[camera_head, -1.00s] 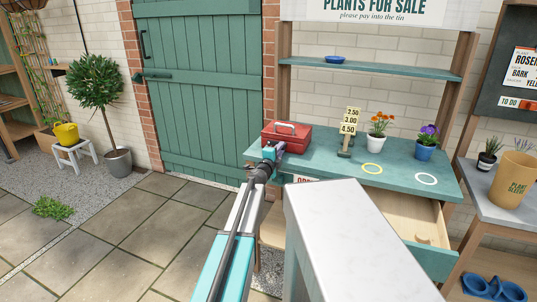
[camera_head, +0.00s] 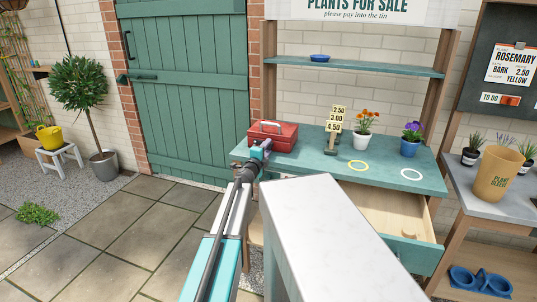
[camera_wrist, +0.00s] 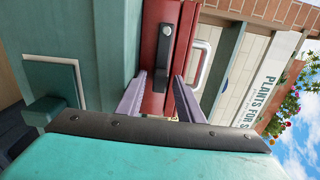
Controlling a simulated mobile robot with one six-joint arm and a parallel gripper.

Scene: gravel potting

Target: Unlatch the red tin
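The red tin (camera_head: 284,134) stands shut on the left end of the green bench (camera_head: 325,163), its carrying handle on the lid. My gripper (camera_head: 263,147) is at the tin's front left in the head view. In the wrist view the picture is turned on its side. The tin's red front (camera_wrist: 153,82) fills the middle, with a dark latch (camera_wrist: 164,47) across the lid seam. My gripper (camera_wrist: 158,95) is open, its two fingers apart and pointing at the tin front, the latch between their lines. I cannot tell whether the fingertips touch the tin. The handle (camera_wrist: 202,62) shows beyond.
Price tags (camera_head: 335,128) stand on the bench right of the tin, with orange flowers (camera_head: 365,120) and purple flowers (camera_head: 412,135) in pots. A drawer (camera_head: 375,215) is open below the bench top. A blue dish (camera_head: 319,58) sits on the shelf. A green door (camera_head: 195,90) is behind.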

